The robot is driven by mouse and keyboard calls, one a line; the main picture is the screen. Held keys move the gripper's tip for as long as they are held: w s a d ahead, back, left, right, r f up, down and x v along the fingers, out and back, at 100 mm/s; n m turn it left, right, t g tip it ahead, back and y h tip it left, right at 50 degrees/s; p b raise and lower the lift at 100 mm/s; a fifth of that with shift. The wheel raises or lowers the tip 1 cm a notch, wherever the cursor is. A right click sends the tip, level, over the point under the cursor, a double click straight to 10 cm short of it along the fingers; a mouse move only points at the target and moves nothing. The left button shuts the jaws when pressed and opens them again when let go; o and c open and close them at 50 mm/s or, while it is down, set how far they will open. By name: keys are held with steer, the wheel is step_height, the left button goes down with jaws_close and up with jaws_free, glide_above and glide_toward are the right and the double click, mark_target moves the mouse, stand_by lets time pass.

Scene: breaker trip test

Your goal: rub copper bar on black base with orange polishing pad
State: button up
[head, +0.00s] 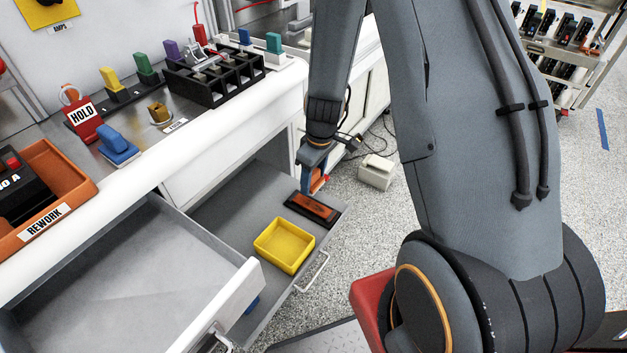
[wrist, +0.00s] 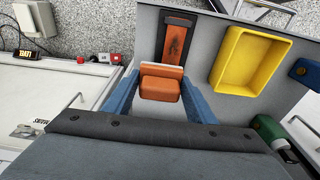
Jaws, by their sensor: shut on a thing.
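My gripper (head: 314,178) reaches down over the open lower drawer, its blue fingers shut on the orange polishing pad (wrist: 160,86). In the head view only a bit of the pad (head: 319,184) shows beside the fingers. The copper bar on its black base (head: 311,208) lies flat in the drawer near its right end. In the wrist view the copper bar (wrist: 175,42) has dark marks on its face and sits just beyond the pad. The pad overlaps the bar's near end in that view; I cannot tell whether they touch.
A yellow tray (head: 284,246) stands in the same drawer beside the black base. An upper drawer (head: 130,275) is open and empty at the left. The bench above holds an orange rework tray (head: 60,200) and a black rack (head: 214,76). A pale box (head: 376,172) is on the floor.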

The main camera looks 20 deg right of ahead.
steer(key=shift+r+p, duration=0.75)
steer(key=shift+r, duration=0.4)
